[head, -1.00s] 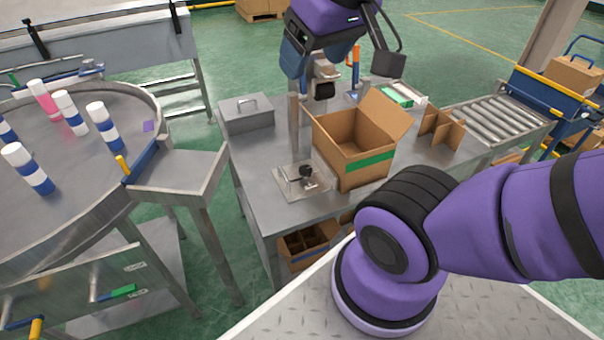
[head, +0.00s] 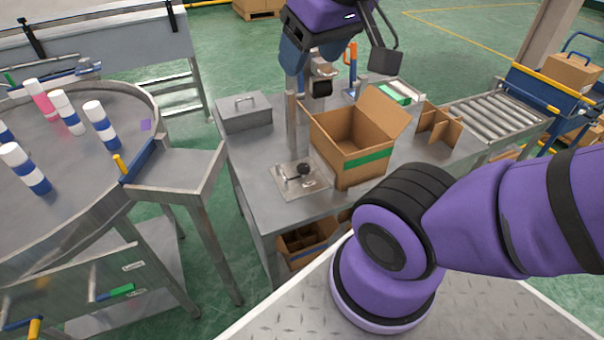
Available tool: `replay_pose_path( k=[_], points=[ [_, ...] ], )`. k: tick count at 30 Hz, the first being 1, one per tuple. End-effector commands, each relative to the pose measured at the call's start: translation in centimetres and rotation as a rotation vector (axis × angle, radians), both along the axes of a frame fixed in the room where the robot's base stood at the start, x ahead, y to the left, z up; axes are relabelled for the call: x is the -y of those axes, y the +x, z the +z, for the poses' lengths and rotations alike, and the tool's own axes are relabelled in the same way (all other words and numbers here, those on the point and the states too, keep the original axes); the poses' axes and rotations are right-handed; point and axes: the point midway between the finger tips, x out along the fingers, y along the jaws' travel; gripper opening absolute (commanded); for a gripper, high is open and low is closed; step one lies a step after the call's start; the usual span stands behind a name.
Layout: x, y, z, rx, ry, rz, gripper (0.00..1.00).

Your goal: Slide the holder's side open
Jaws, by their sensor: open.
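A small steel fixture with a black knob (head: 303,169) sits on a square base plate (head: 314,190) at the near part of the steel bench. It looks like the holder; at this size I cannot tell how its side stands. The column (head: 291,128) of a bench press rises behind it, with a dark head (head: 322,88) and an orange lever (head: 350,54). My gripper (head: 340,65) hangs from the top of the view, over the press area and well above the holder. It is open, seems empty, and touches nothing that I can make out. Its fingertips are not clear.
An open carton (head: 342,160) stands right beside the holder. A grey lidded box (head: 245,115) and cardboard dividers (head: 437,130) are on the bench (head: 250,175). A roller conveyor (head: 500,115) lies at right.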

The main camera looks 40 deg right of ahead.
Motion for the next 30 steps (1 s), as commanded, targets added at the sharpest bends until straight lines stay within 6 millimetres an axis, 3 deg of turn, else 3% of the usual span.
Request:
replay_pose_path(
  k=[1, 3, 8, 14, 23, 30],
  points=[
    [0.0, 0.1, 0.0, -0.002, 0.0, 0.0, 0.51],
    [0.0, 0.5, -0.1, -0.009, 0.003, -0.001, 0.39],
    [0.2, 3.1, -0.9, -0.046, 0.014, -0.006, 0.39],
    [0.9, 7.8, -3.0, -0.108, 0.042, -0.018, 0.39],
    [2.9, 14.3, -7.8, -0.191, 0.09, -0.047, 0.39],
    [5.2, 18.6, -13.0, -0.252, 0.131, -0.083, 0.39]
  ],
)
